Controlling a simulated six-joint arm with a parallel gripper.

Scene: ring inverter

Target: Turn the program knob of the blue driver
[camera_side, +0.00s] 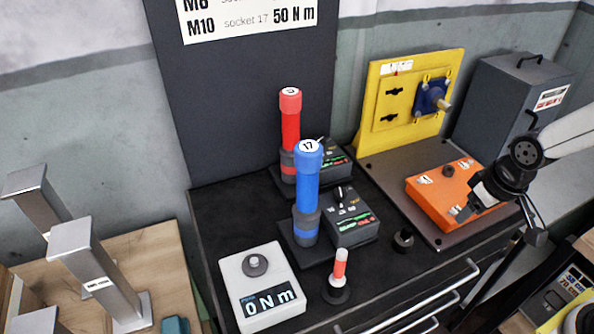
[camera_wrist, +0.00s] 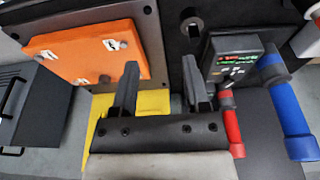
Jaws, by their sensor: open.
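The blue driver (camera_side: 306,190), marked 17 on top, stands upright in a dark base in the side view. A dark box (camera_side: 350,222) with the program knob (camera_side: 340,194) on its sloped face and a small lit display sits right of it. In the wrist view the blue driver (camera_wrist: 290,110) is at the right, and a knobbed box (camera_wrist: 232,60), apparently the same one, is left of it. My gripper (camera_side: 462,213) is open and empty by the orange box, well right of the blue driver. Its two fingers (camera_wrist: 160,82) stand apart in the wrist view.
A red driver (camera_side: 290,130) with its own box stands behind the blue one. The orange box (camera_side: 437,196) lies on a dark plate before a yellow panel (camera_side: 372,95). A white 0 N m tester (camera_side: 262,285), a red-white tool (camera_side: 338,272) and a black socket (camera_side: 403,240) stand in front.

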